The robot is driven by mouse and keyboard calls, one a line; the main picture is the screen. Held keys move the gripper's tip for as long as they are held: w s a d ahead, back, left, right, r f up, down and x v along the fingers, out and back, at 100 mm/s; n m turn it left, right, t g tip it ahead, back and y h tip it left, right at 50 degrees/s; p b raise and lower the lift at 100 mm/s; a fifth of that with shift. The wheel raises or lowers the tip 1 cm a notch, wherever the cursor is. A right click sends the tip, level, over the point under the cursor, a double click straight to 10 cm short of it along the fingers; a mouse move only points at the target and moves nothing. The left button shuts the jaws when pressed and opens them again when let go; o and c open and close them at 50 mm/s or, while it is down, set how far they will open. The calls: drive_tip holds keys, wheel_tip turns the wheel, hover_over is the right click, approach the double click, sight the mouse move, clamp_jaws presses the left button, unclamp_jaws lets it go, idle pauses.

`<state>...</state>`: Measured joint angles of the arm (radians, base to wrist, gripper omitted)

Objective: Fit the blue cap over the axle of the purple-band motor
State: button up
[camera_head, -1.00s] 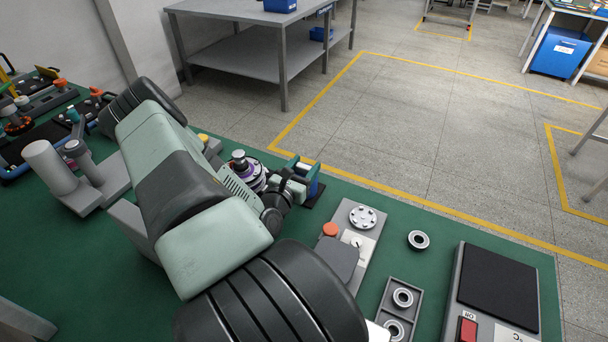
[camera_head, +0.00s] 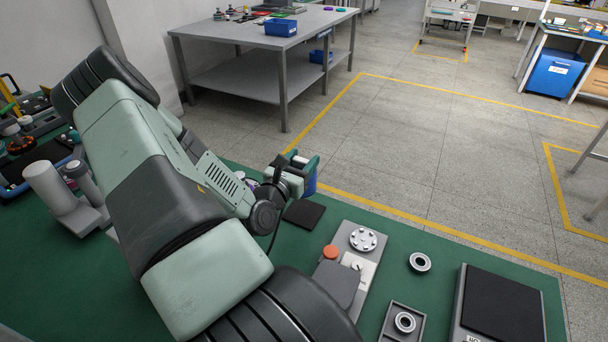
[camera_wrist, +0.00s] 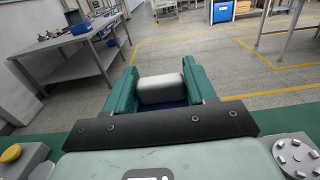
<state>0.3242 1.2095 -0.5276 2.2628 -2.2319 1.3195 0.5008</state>
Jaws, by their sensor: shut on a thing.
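My gripper (camera_head: 302,162) has green fingers and is shut on the blue cap (camera_head: 310,184). The cap hangs above and beside a flat black pad (camera_head: 303,214) on the green bench, near its far edge. In the wrist view, the fingers (camera_wrist: 160,85) stand either side of a pale grey block, with a strip of dark blue (camera_wrist: 172,104) below it. The purple-band motor is almost wholly hidden behind my arm in the head view, to the left of the gripper; its axle cannot be seen. It does not show clearly in the wrist view.
A grey fixture with a bolted silver disc (camera_head: 363,240) and an orange knob (camera_head: 331,252) stands right of the pad. A loose bearing ring (camera_head: 420,262), a bearing tray (camera_head: 387,325) and a black-topped scale (camera_head: 503,305) lie further right. Grey cylinders (camera_head: 48,184) stand left.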

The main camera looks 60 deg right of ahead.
wheel_tip(320, 180, up, 7)
hover_over(238, 175)
drive_tip(key=shift+d+f, duration=0.15)
drive_tip(key=shift+f, duration=1.35)
drive_tip(key=shift+f, duration=1.4)
drive_tip(key=shift+f, duration=0.1)
drive_tip(key=shift+f, duration=1.1)
drive_tip(key=shift+f, duration=0.1)
drive_tip(key=shift+f, duration=1)
